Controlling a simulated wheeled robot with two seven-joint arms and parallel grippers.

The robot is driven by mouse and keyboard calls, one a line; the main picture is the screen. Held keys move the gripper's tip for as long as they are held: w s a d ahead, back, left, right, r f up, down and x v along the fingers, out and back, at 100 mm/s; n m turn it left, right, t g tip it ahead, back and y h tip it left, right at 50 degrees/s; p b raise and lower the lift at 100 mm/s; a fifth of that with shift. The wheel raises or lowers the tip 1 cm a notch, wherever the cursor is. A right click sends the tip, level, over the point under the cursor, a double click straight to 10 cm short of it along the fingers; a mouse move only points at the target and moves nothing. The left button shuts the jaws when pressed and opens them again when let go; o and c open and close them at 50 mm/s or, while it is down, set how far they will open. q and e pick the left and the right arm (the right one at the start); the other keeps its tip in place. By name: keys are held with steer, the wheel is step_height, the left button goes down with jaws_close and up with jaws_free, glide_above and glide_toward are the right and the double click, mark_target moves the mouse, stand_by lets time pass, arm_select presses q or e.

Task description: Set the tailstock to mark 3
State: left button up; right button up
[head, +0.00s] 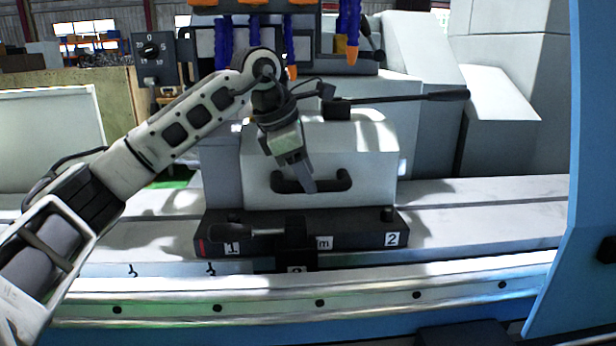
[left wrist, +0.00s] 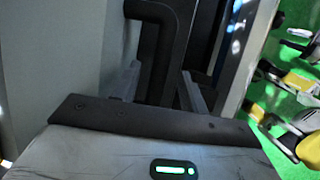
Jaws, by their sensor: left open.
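The tailstock (head: 350,150) is a pale grey block in the middle of the head view, with a black bar handle (head: 335,181) across its front. It stands on a black base (head: 355,240) with labels reading 1 and 2. My left gripper (head: 305,184) points down at the handle, in front of its middle. In the left wrist view the black handle (left wrist: 151,60) runs between the two open fingers (left wrist: 162,88); whether they touch it is unclear. A dark clamp lever (head: 245,232) lies along the base front. A label below it is too small to read surely.
A long black lever (head: 410,98) sticks out right from the tailstock top. The pale bed (head: 490,205) is clear to the right. Small dark marks (head: 211,268) are on the front rail at the left. A blue machine frame (head: 565,200) bounds the right side.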

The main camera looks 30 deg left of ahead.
arm_select(q)
steer(key=v, duration=1.4)
steer(key=shift+s+r, duration=0.15)
steer(key=shift+r, duration=0.1)
steer(key=shift+d+f, duration=0.1)
